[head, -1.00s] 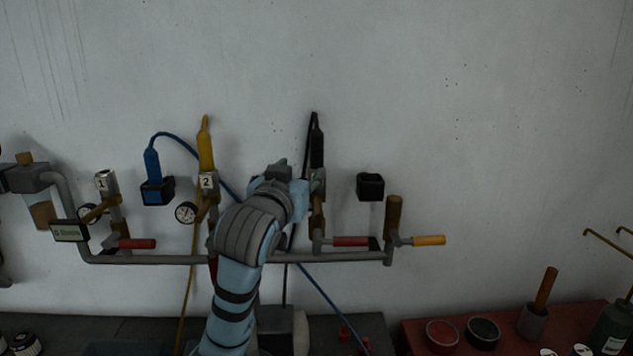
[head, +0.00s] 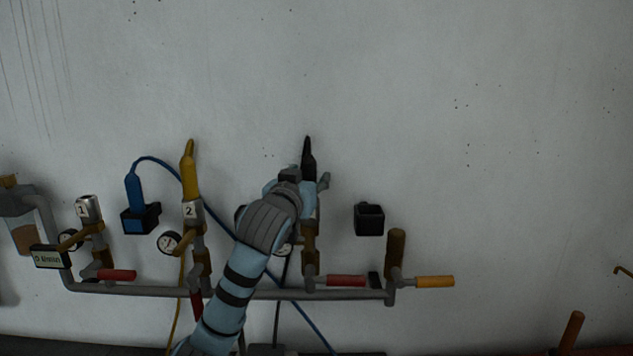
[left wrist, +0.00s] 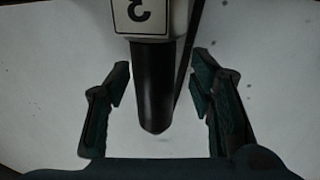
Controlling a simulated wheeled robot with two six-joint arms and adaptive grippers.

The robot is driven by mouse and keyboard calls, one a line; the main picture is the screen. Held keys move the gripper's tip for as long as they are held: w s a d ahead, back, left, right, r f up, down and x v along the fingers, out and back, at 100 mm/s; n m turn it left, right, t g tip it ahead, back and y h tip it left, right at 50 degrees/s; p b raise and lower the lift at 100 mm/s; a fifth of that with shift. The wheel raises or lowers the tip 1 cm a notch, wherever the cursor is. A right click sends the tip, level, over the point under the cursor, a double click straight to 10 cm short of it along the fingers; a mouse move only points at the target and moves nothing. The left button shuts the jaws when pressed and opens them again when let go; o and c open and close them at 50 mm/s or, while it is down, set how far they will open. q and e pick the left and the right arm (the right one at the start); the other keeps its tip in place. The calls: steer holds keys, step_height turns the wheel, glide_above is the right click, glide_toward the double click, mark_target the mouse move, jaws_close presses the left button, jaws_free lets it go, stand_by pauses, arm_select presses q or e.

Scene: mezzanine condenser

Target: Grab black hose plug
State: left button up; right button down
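The black hose plug (head: 309,160) stands upright in the third port of the pipe manifold on the wall. In the left wrist view the plug (left wrist: 154,88) hangs between the two dark green fingers of my left gripper (left wrist: 160,100), with a gap on each side. A white fitting marked 3 (left wrist: 142,14) is at its base. In the head view my left gripper (head: 312,182) is at the plug, and my wrist partly hides the port and the gripper's fingers. My left gripper is open. My right gripper is not in view.
A yellow plug (head: 189,170) stands in port 2, and a blue plug (head: 134,190) sits in a black wall holder to its left. An empty black holder (head: 369,219) is right of the black plug. Red valve handles (head: 346,281) and a grey pipe (head: 130,288) lie below.

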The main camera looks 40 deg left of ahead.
arm_select(q)
steer(key=shift+w+d, duration=0.1)
steer(key=c, duration=0.3)
steer(key=shift+s+d+r, duration=0.2)
steer(key=shift+s, duration=0.15)
jaws_close()
steer(key=shift+w, duration=0.15)
